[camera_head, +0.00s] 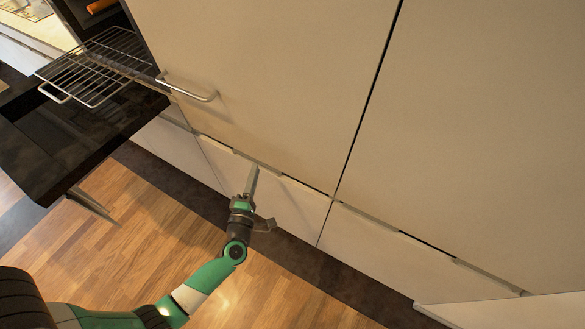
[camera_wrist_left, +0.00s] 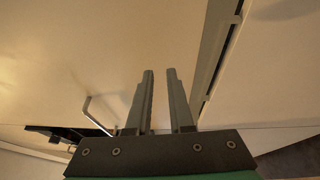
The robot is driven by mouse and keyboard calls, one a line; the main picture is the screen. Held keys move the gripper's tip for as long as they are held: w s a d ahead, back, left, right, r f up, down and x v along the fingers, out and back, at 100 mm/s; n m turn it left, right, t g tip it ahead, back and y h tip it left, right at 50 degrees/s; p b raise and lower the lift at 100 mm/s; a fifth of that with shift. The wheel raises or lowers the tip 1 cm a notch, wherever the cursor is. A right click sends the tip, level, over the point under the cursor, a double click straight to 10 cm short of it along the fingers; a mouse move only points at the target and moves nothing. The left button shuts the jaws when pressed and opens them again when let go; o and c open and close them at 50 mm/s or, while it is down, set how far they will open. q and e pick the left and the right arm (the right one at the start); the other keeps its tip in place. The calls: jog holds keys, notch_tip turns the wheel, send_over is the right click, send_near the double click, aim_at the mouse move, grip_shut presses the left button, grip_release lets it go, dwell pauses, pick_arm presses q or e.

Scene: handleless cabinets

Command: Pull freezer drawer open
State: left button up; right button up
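The freezer drawer is not labelled; a low pale front (camera_head: 285,205) below the tall door with the bar handle fits it, and it looks closed. A dark, broken recess strip (camera_head: 305,185) runs along its top edge. My left gripper (camera_head: 253,168) is in front of this front, with its fingertips close to the strip. I cannot tell whether they touch it. In the left wrist view the two fingers of my left gripper (camera_wrist_left: 159,76) stand apart with a narrow, empty gap. The seam with its strip (camera_wrist_left: 216,55) lies to their right. My right gripper is not in view.
A bar handle (camera_head: 188,88) sits on the tall door (camera_head: 260,60). At the left, an open dark oven door (camera_head: 70,140) and a pulled-out wire rack (camera_head: 100,68) stick out. More low fronts continue right. The wooden floor (camera_head: 255,290) is clear.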

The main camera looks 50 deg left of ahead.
pick_arm(q)
jog(key=s+f+b, duration=0.3)
jog(key=s+f, duration=0.1)
jog(key=f, duration=0.5)
jog(key=b+x, duration=0.3)
jog(key=x, duration=0.9)
jog(key=shift+s+a+g, duration=0.2)
jog(key=shift+g, duration=0.2)
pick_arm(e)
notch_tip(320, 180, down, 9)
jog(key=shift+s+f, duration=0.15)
pick_arm(q)
jog(key=shift+c, duration=0.3)
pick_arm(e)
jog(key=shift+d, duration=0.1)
pick_arm(q)
grip_shut()
